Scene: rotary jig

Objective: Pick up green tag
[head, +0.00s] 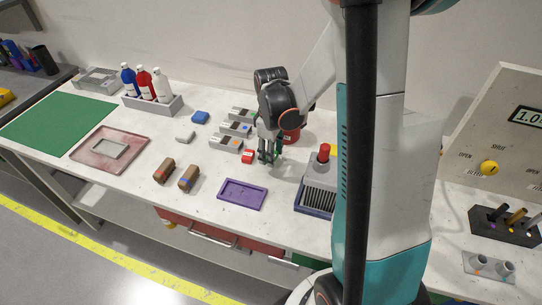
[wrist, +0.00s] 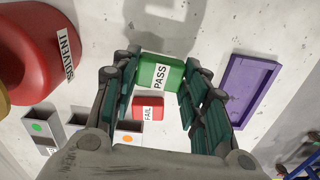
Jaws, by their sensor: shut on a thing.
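The green tag (wrist: 172,78), marked PASS, is between my fingertips in the wrist view. My gripper (wrist: 163,70) is shut on it, with one finger at each side. In the head view my gripper (head: 268,157) points down over the white table, near the red FAIL tag; the green tag is mostly hidden by the fingers there. The red FAIL tag (wrist: 148,106) is a separate block, seen between the fingers in the wrist view. It also shows in the head view (head: 248,156). I cannot tell whether the green tag is clear of the table.
A red SOLVENT container (wrist: 38,50) stands close by my gripper. Grey bins (head: 236,129) are to the left, a purple tray (head: 242,194) in front, and a grey slotted rack (head: 317,196) to the right. Brown blocks (head: 188,178) lie further left.

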